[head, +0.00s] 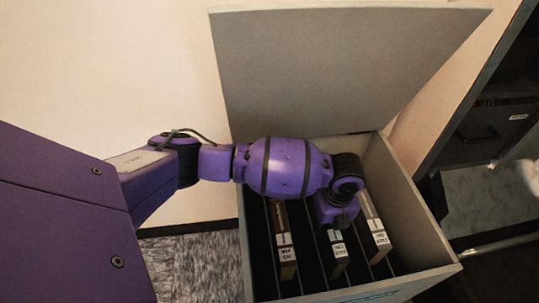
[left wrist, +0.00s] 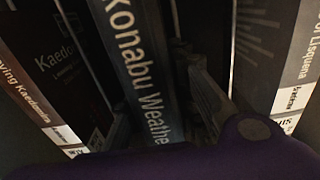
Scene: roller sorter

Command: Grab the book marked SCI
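Three books stand in separate slots of an open grey box (head: 440,262). Each has a white label on its spine, too small to read surely in the head view: a left book (head: 285,245), a middle book (head: 338,250) and a right book (head: 377,235). My left gripper (head: 337,212) reaches down into the box over the middle book. In the left wrist view its fingers straddle a dark book titled "Konabu Weathe..." (left wrist: 140,60), whose label is hidden. Whether they press on it is unclear. The neighbouring labels are partly cut off. My right gripper is not in view.
The box's lid (head: 340,65) stands open behind the books. Thin dividers separate the slots, leaving little room beside the books. A dark shelf unit (head: 490,125) stands at the right. Pale wall and grey carpet (head: 195,268) lie to the left.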

